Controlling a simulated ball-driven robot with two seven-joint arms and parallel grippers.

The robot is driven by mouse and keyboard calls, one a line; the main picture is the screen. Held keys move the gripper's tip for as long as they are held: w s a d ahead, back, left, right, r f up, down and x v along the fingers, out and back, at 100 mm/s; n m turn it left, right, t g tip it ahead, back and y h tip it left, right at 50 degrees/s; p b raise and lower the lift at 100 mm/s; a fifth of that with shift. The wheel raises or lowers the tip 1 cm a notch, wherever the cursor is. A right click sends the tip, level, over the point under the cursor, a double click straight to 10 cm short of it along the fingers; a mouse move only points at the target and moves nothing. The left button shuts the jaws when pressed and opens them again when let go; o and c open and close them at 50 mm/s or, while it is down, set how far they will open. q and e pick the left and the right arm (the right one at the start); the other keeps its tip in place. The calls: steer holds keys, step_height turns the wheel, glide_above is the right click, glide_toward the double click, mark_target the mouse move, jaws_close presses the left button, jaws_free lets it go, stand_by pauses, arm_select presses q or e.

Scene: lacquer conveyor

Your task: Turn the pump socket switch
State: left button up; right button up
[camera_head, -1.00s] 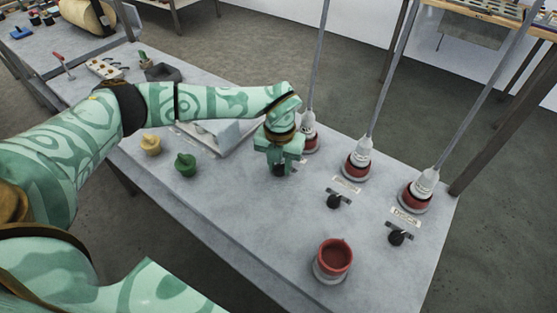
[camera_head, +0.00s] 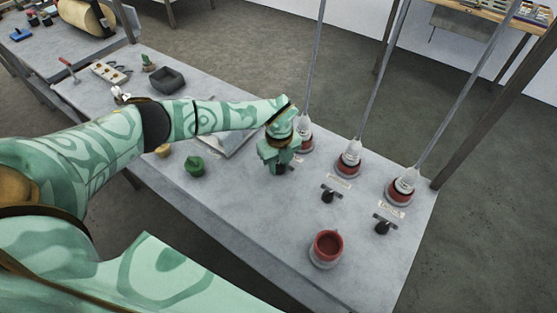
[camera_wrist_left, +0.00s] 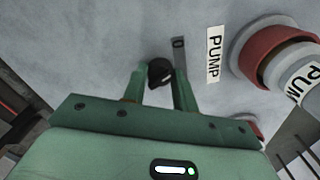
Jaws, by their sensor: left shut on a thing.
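The pump socket switch is a black knob (camera_wrist_left: 160,72) beside a white "PUMP" label (camera_wrist_left: 214,54) in the left wrist view. My left gripper (camera_wrist_left: 160,86) has its two fingers on either side of the knob and is shut on it. In the head view my left gripper (camera_head: 279,166) points down at the table and largely hides this switch. The red pump socket (camera_wrist_left: 270,55) with a white plug in it stands close to the right of the label. My right gripper is not in view.
Two more black switches (camera_head: 328,195) (camera_head: 382,227) stand before red sockets (camera_head: 348,165) (camera_head: 400,191) with plugs and grey rods. A red cup-like socket (camera_head: 326,249) is near the front. A green knob-shaped piece (camera_head: 194,166) and a dark tray (camera_head: 166,79) lie left.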

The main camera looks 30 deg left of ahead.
mark_target(279, 165)
arm_select(q)
steer(key=shift+n, duration=0.3)
stand_by(0.4)
steer(key=o, duration=1)
steer(key=shift+r, duration=0.15)
step_height(279, 165, up, 16)
steer(key=p, duration=0.3)
